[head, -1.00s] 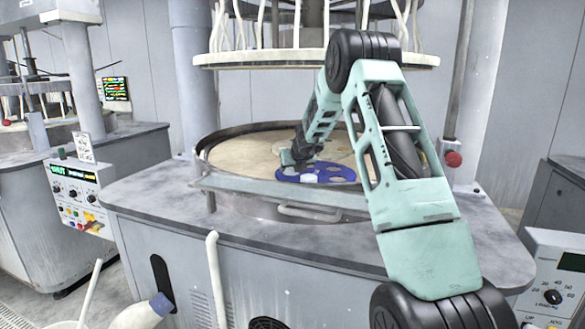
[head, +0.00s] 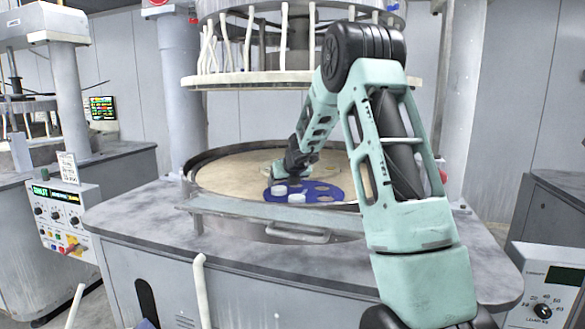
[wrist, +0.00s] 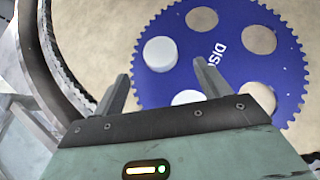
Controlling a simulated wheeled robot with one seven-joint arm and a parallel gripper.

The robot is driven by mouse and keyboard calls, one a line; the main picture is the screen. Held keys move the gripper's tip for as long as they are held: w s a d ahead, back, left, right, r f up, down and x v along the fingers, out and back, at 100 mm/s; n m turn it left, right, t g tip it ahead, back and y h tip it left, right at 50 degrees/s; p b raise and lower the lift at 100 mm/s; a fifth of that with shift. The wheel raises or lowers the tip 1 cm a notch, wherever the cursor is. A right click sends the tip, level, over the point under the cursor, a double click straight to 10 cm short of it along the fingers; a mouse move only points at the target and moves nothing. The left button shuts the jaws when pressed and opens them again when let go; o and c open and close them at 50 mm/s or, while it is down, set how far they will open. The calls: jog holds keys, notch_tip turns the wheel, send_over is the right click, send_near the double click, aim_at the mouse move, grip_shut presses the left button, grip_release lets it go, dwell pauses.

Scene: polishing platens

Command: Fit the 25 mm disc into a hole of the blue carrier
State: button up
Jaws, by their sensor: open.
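The blue toothed carrier (head: 328,189) lies flat on the platen, and it also shows in the wrist view (wrist: 222,68). One white disc (head: 279,190) is at the carrier's left side; the wrist view shows it (wrist: 160,54) ahead of the fingers, within the carrier's outline. I cannot tell whether it sits fully down in a hole. A second white disc (head: 296,198) is at the carrier's near edge, and my gripper partly hides it in the wrist view (wrist: 187,97). My gripper (wrist: 161,75) is open, with nothing between its fingers, above and beside the carrier.
Several carrier holes show the tan platen through them, such as one hole (wrist: 260,39). The platen's raised rim (wrist: 65,60) curves close on the left in the wrist view. An upper plate with pale hoses (head: 290,78) hangs above. Bare platen (head: 235,170) lies left of the carrier.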

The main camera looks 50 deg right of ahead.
jog(key=p+v, duration=0.2)
jog(key=v, duration=0.9)
jog(key=w+a+n+y, duration=0.1)
jog(key=a+n, duration=0.3)
jog(key=a, duration=0.3)
jog(key=w+a+f+n+y, duration=0.1)
jog(key=a+n+y, duration=0.1)
jog(key=a+n, duration=0.2)
jog(key=w+a+n+y, duration=0.1)
jog(key=a+n, duration=0.3)
jog(key=a, duration=0.6)
jog(key=shift+w+a+f+y, duration=0.15)
jog(key=shift+a+f+y, duration=0.25)
jog(key=shift+y, duration=0.1)
jog(key=s+a+f+n+g+y, duration=0.25)
jog(key=s+a+n, duration=0.45)
jog(key=a+n, duration=0.45)
jog(key=s+a+f+n+g+y, duration=0.1)
jog(key=s+a+f+n+g, duration=0.15)
jog(key=s+a+n, duration=0.9)
jog(key=s+a+f+n+g+h, duration=0.1)
jog(key=s+a+n, duration=0.2)
jog(key=s+n, duration=0.4)
jog(key=s+a+f+n+g+h, duration=0.1)
jog(key=s+a+n+g+h, duration=0.1)
jog(key=s+n, duration=0.5)
jog(key=shift+a+f+n, duration=0.4)
jog(key=shift+a, duration=0.35)
